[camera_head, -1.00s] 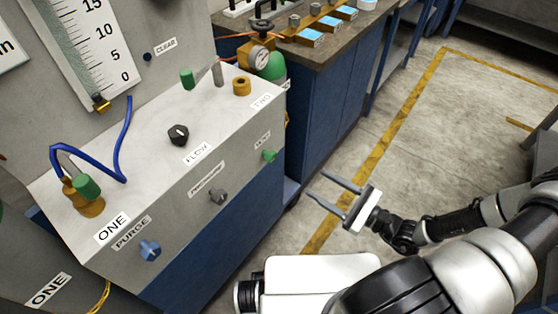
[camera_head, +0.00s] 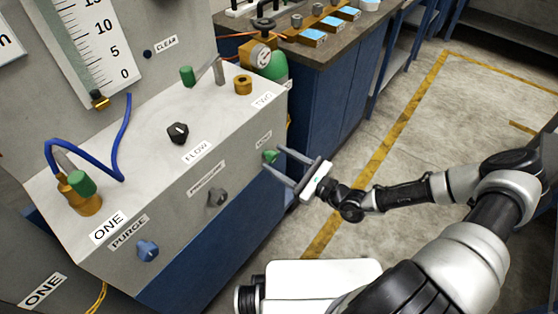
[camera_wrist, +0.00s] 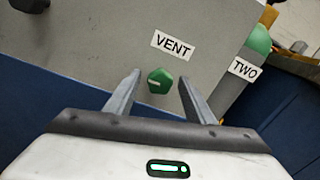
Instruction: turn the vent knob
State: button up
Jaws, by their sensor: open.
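The vent knob (camera_head: 270,157) is small and green and sits on the grey front panel at its right end. In the wrist view the knob (camera_wrist: 160,81) shows just below a VENT label (camera_wrist: 173,45), with a pale mark on its face. My gripper (camera_head: 272,158) is open, with one finger at either side of the knob in the head view. In the wrist view my gripper's fingertips (camera_wrist: 160,74) stand left and right of the knob with gaps on both sides. I cannot tell how deep the knob lies between the fingers.
The grey panel also bears a grey knob (camera_head: 217,197) and a blue purge knob (camera_head: 147,250). A black flow knob (camera_head: 177,133) and brass fittings with a blue hose (camera_head: 121,150) are on top. A blue workbench (camera_head: 318,110) stands right of the panel. The floor is open to the right.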

jog(key=c, duration=1.1)
jog(key=shift+o, duration=0.2)
jog(key=shift+m+p, duration=0.3)
jog(key=shift+p, duration=0.15)
jog(key=m+p, duration=0.2)
jog(key=m, duration=0.1)
jog(key=shift+r, duration=0.15)
jog(key=m+p, duration=0.2)
jog(key=m, duration=0.2)
jog(key=shift+m, duration=0.3)
jog(key=m, duration=0.4)
jog(key=shift+w+d+f+p, duration=0.1)
jog(key=shift+f+p, duration=0.15)
jog(key=shift+p, duration=0.05)
jog(key=m, duration=0.5)
jog(key=shift+m, duration=0.4)
